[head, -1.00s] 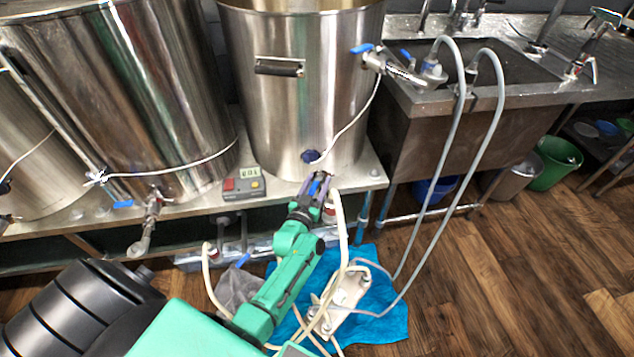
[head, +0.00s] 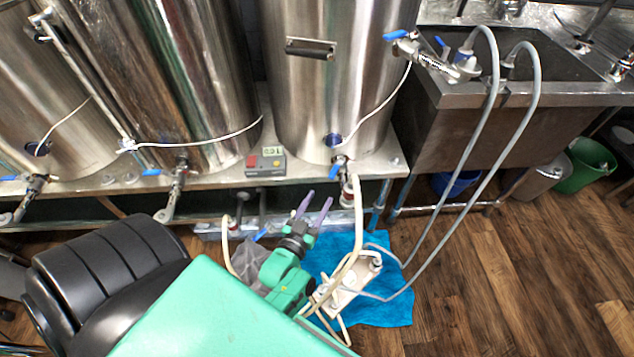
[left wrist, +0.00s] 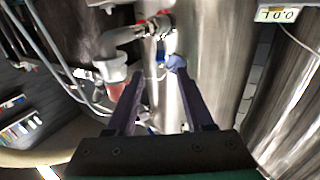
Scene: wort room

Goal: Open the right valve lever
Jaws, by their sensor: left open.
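The right valve (head: 342,168) sits low on the front of the right steel kettle (head: 335,85). Its blue lever (head: 339,158) lies close against the valve body; its exact direction is hard to tell. A pale hose with a red-and-white fitting (head: 347,192) hangs below it. My left gripper (head: 317,198) is open and empty, in front of and below the valve, with its two purple fingers apart and clear of the lever. In the left wrist view the open fingers (left wrist: 158,78) point toward the valve pipe (left wrist: 145,30). My right gripper is not in view.
A control box (head: 265,163) sits on the steel shelf left of the valve. A middle valve (head: 178,180) with a blue lever is further left. A pump (head: 350,287) and hoses lie on a blue cloth (head: 388,310). Grey hoses hang from the sink (head: 560,92) at right.

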